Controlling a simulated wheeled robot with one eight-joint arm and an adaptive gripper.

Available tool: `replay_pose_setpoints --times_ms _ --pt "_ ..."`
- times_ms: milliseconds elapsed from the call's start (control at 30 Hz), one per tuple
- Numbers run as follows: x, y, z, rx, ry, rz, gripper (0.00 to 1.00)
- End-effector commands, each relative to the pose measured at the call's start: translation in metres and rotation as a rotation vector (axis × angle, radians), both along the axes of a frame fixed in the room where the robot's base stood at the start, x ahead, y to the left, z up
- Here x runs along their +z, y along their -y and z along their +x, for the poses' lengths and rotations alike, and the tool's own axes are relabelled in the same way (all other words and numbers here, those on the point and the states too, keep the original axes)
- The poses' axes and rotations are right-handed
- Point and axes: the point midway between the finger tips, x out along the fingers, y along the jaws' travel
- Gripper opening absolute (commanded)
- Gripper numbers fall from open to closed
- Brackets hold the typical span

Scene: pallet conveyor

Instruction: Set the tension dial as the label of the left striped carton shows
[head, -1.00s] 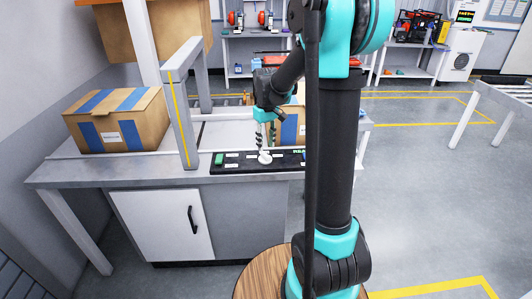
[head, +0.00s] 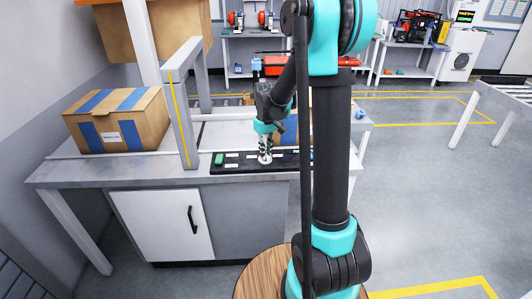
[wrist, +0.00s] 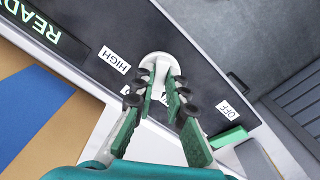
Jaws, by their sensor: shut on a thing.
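The left striped carton (head: 152,112), brown with blue bands, sits on the left of the conveyor bench. Its white label (head: 111,137) is too small to read. The white tension dial (head: 265,161) is on the black control panel (head: 228,168). My gripper (head: 265,153) points down and is shut on the dial. In the wrist view my gripper (wrist: 162,88) has its fingers on the white dial (wrist: 158,61). The labels HIGH (wrist: 115,59) and OFF (wrist: 228,112) show; a label between them is mostly hidden by a finger.
A second striped carton (head: 290,132) is mostly hidden behind my arm. A grey gantry post (head: 181,120) stands between the cartons. A green button (head: 219,159) is at the panel's left end. A READY display (wrist: 43,22) shows in the wrist view.

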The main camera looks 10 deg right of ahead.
Motion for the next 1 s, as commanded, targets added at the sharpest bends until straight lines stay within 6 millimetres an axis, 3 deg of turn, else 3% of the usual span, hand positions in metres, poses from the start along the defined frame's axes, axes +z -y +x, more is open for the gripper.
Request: replay_pose_setpoints --times_ms 433,1000 --pt "0.0001 0.0004 0.0002 0.061 0.0 0.0 0.0" --pt "0.0001 0.0019 0.0015 0.428 -0.001 -0.001 0.0"
